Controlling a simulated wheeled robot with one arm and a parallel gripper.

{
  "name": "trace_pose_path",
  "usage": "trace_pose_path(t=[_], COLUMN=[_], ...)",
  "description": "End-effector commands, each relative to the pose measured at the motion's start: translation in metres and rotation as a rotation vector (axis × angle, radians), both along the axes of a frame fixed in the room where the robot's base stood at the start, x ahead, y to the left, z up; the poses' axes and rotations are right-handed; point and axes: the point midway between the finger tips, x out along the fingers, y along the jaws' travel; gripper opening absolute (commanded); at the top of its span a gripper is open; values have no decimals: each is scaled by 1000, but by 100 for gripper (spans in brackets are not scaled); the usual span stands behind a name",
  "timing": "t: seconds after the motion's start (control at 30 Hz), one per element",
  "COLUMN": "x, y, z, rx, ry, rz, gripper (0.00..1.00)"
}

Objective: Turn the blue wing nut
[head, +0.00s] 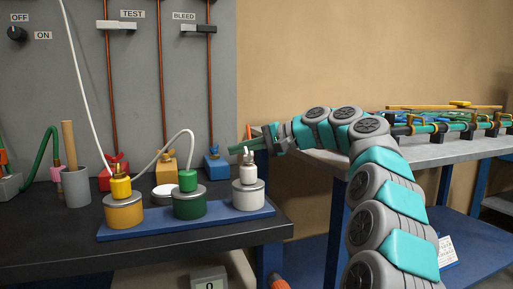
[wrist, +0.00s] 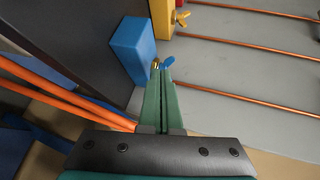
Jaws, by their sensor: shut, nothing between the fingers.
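The blue wing nut (wrist: 169,62) shows in the wrist view beside the blue block (wrist: 132,48), with a brass stem between them. In the head view the blue block (head: 213,164) stands at the back of the dark bench, with the small wing nut (head: 212,151) on top of it. My gripper (wrist: 161,72) has green fingers that lie together, with nothing visible between them. Their tips are right at the wing nut in the wrist view; I cannot tell whether they touch it. In the head view my gripper (head: 236,146) reaches in from the right, close to the blue block.
A yellow block (head: 167,169) and a red block (head: 113,173) stand left of the blue one. White, green and yellow-topped canisters stand on a blue tray (head: 240,223) in front. Orange hoses (wrist: 62,92) run beside my fingers. Copper pipes (wrist: 245,85) line the grey panel.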

Motion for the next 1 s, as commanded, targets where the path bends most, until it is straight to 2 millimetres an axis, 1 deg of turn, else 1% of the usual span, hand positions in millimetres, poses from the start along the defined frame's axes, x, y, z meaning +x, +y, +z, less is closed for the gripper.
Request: trace_pose_path(t=[0.03,0.1,0.2,0.3,0.77,1.0], x=[4,9,13,15,14,13], y=[10,21,33,38,40,43], z=[-3,-3,-3,-2,-1,1], rx=[-2,-3,0,0,0,0], ry=[0,1,2,1,1,-2], rz=[1,0,-1,-1,-4,-42], gripper=[0,0,0,0,0,0])
